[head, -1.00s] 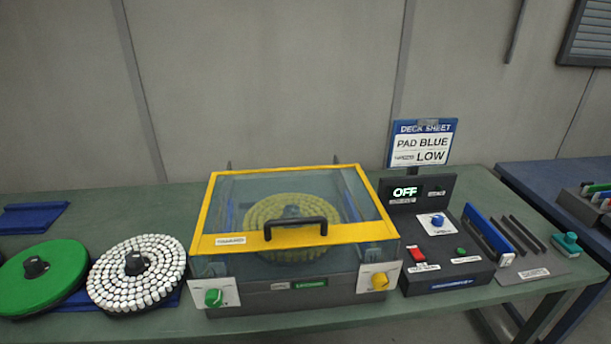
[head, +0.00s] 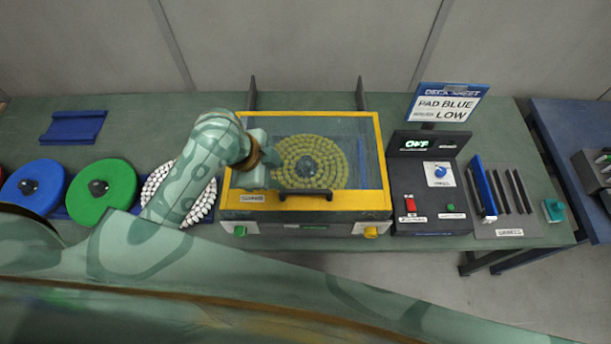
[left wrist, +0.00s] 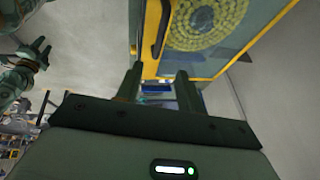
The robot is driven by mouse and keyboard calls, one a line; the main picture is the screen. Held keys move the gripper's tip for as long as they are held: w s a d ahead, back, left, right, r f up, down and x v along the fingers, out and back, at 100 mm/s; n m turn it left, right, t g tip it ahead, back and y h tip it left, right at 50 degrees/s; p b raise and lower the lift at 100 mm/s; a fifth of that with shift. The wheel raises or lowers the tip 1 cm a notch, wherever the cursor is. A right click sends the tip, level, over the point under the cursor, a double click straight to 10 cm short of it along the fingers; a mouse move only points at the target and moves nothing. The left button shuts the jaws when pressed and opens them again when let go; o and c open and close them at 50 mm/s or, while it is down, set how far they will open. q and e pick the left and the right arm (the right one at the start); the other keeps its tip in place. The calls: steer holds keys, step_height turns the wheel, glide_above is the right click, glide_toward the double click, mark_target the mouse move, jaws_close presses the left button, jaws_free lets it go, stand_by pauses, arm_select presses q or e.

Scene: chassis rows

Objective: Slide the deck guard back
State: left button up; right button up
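The deck guard (head: 385,165) is a clear cover with a yellow frame and a black bar handle (head: 306,193) along its front. It lies over the deck with the round yellowish pad disc (head: 300,150) under it. The guard and handle (left wrist: 164,30) also show in the left wrist view. My left gripper (head: 268,172) is over the guard's left part, left of the handle. In the left wrist view its two fingers (left wrist: 158,90) stand apart with nothing between them; the handle lies beyond their tips. A dark green gripper-like shape (left wrist: 38,55), likely my right one, is small there.
Two dark rails (head: 252,95) (head: 360,95) stick out behind the guard. Green (head: 100,200), white and blue discs lie left. The control box (head: 430,210) reading OFF and a sign (head: 445,105) stand right. The bench behind the guard looks clear.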

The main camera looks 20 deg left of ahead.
mark_target(304, 190)
arm_select(q)
steer(key=x, duration=1.5)
jaws_close()
steer(key=shift+w+a, duration=0.1)
steer(key=shift+w, duration=0.05)
